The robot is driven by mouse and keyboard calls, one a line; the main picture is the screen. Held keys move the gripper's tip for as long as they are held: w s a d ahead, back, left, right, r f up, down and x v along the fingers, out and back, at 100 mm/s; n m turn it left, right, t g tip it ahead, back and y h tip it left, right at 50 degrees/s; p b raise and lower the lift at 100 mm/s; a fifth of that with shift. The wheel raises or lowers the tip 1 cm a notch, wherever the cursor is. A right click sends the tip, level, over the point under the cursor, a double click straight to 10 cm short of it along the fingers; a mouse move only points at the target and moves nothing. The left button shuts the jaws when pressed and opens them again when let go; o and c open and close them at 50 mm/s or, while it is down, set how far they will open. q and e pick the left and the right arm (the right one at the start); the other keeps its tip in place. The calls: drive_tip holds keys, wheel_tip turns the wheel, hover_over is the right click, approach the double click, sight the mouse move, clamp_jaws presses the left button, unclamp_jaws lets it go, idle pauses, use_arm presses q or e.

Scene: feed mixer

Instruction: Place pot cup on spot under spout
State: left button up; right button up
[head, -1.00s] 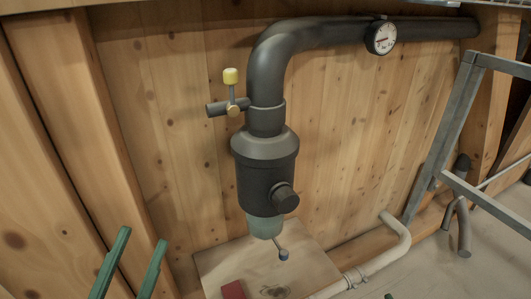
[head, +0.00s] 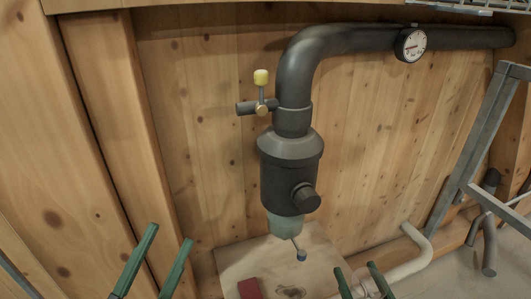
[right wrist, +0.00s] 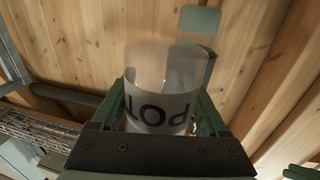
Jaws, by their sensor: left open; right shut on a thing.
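The pot cup (right wrist: 160,112), a pale translucent cup with dark lettering, is held between the two green fingers of my right gripper (right wrist: 164,98). In the head view my right gripper (head: 355,267) is at the bottom edge, right of the board, and the cup there is mostly cut off or unclear. The black spout unit (head: 290,175) hangs from a pipe, with a translucent greenish lower end (head: 284,226). Below it a dark mark (head: 290,292) shows on the wooden board (head: 240,262). My left gripper (head: 171,233) is open and empty at the lower left.
A red block (head: 249,289) sits on the board left of the mark. A pale pipe (head: 415,262) and a metal frame (head: 465,160) stand to the right. A yellow-knobbed valve (head: 261,78) sticks out above.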

use_arm(q)
drive_tip(key=w+a+f+n+g+y+p, duration=0.2)
drive_tip(key=w+f+n+g+y+p, duration=0.3)
drive_tip(key=p, duration=0.7)
drive_tip(key=s+a+f+n+g+y+p, duration=0.1)
drive_tip(key=s+f+n+g+y+p, duration=0.1)
drive_tip(key=s+f+g+p, duration=0.6)
wheel_tip(320, 180, down, 4)
drive_tip(key=s+y+p, duration=0.1)
drive_tip(key=s+p, duration=0.1)
drive_tip(key=p, duration=0.3)
drive_tip(key=shift+s+a+n+y, duration=0.25)
drive_tip(key=shift+s+n+y, duration=0.05)
use_arm(e)
wheel_tip(320, 180, up, 31)
drive_tip(key=d+m+h, duration=0.1)
drive_tip(key=h, duration=0.1)
drive_tip(key=shift+w+m+h, duration=0.3)
drive_tip(key=w+r, duration=0.5)
drive_tip(key=r, duration=0.5)
drive_tip(key=shift+w+r, duration=0.25)
drive_tip(key=shift+r, duration=0.15)
